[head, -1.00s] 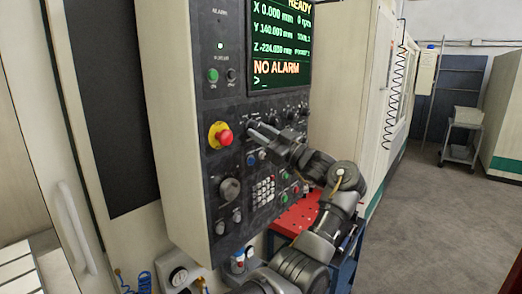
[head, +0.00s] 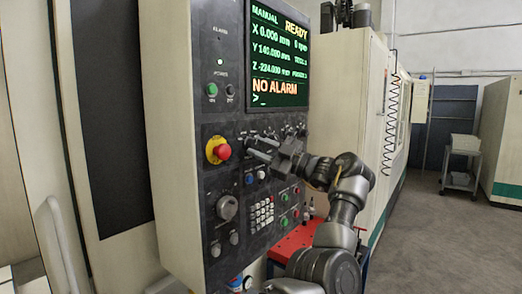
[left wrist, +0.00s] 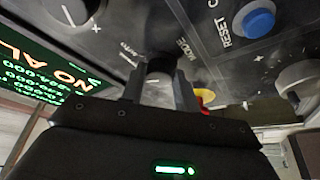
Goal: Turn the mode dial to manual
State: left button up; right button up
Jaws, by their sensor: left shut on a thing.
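The control panel (head: 200,135) stands upright, with a lit screen (head: 279,55) that reads MANUAL, READY and NO ALARM. My left gripper (head: 251,146) is at the panel's face, below the screen. In the left wrist view, its two fingers (left wrist: 157,88) are shut on the dark mode dial (left wrist: 159,66), one on each side. The MODE label (left wrist: 183,50) shows beside the dial. The dial's pointer is too hidden by the fingers to read. My right gripper does not show clearly in any view.
The red emergency stop button (head: 222,151) sits left of my gripper. The blue reset button (left wrist: 259,21) and other knobs are close by. A red-topped cart (head: 298,239) stands below my arm. Open floor (head: 430,235) lies to the right.

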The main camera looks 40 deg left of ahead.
pick_arm(q)
jog(key=o, duration=1)
jog(key=shift+w+d+f, duration=0.15)
jog(key=shift+d+f, duration=0.1)
jog(key=shift+d, duration=0.15)
jog(key=shift+b+v, duration=1.6)
jog(key=shift+v, duration=3.35)
jog(key=shift+r, duration=0.15)
